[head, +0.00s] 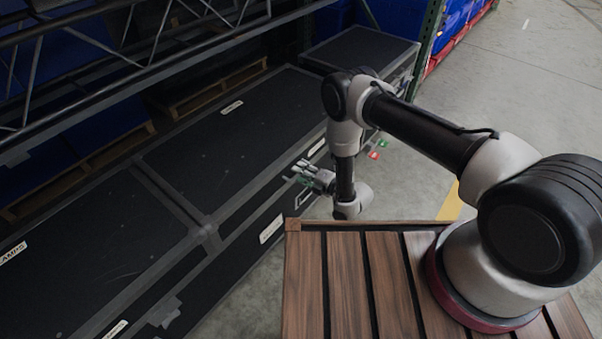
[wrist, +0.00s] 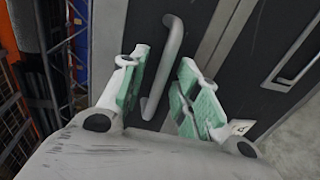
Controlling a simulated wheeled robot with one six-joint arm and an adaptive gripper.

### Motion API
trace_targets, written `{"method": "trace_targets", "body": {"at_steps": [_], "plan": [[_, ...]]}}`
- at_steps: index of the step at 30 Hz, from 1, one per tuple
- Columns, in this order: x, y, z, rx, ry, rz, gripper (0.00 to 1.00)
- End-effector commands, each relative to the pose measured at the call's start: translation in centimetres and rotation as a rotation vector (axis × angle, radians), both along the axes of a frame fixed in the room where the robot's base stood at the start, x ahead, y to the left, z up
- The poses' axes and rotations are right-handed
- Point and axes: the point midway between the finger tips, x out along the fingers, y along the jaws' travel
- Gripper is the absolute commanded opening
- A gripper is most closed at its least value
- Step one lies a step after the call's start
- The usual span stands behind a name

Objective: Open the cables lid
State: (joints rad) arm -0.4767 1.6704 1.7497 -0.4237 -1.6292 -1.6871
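A long row of black, grey-edged cases lies along the left of the head view. The middle case's lid (head: 240,135) is down and bears a small pale label (head: 232,107) too small to read, so I cannot confirm it is the cables lid. My gripper (head: 302,171) is at the front edge of this case. In the wrist view my gripper (wrist: 162,66) is open, its green-padded fingers spread on either side of a pale bar handle (wrist: 172,45) on a dark panel. The handle runs between the fingers; I cannot tell whether they touch it.
The near-left case has a label reading "LAMPS" (head: 12,253). A metal truss (head: 150,45) hangs above the cases. A further black case (head: 360,48) stands at the back, beside a green rack post (head: 427,45). Concrete floor (head: 530,100) is clear at the right.

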Motion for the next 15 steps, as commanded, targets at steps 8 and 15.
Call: {"method": "trace_targets", "body": {"at_steps": [8, 15], "plan": [[0.25, 0.35, -0.11, -0.001, 0.001, 0.0, 0.32], [0.23, 0.32, -0.11, 0.0, 0.001, 0.0, 0.0]]}}
